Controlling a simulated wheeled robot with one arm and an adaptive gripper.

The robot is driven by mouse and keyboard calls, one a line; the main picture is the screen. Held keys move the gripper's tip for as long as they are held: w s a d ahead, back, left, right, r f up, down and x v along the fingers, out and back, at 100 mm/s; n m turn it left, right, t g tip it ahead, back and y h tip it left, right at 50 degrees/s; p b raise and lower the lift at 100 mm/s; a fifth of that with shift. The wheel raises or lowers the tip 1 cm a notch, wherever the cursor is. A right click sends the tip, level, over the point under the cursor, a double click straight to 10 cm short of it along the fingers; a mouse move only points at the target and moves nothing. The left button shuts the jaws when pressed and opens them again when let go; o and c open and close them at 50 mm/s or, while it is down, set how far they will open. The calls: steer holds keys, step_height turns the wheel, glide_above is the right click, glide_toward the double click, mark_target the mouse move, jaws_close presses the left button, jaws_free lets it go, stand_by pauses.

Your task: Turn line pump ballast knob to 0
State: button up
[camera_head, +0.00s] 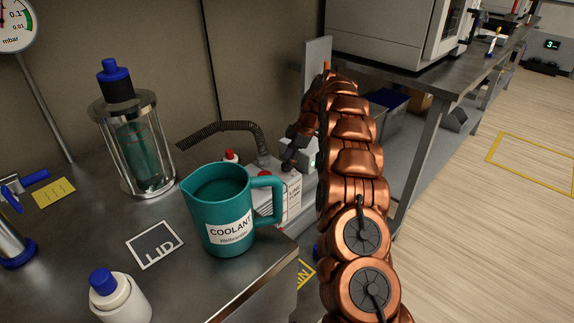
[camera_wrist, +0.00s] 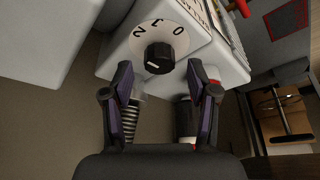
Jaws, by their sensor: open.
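The ballast knob (camera_wrist: 159,58) is black and round, on a pale dial with printed figures, among them 2 and 0. A short white mark shows on the knob's lower part, away from the figures. The dial sits on the white pump body (camera_wrist: 222,50). My gripper (camera_wrist: 159,75) is open, with one fingertip to each side of the knob's lower edge in the wrist view. Nothing is between the fingers but the view of the knob; contact cannot be told. In the head view the pump (camera_head: 291,190) is partly hidden behind the coolant jug (camera_head: 222,212).
A ribbed hose (camera_head: 222,127) runs to the pump. Open floor (camera_head: 490,220) lies at right.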

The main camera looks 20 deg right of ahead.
steer(key=shift+a+f, duration=0.25)
steer(key=shift+f, duration=0.45)
jaws_close()
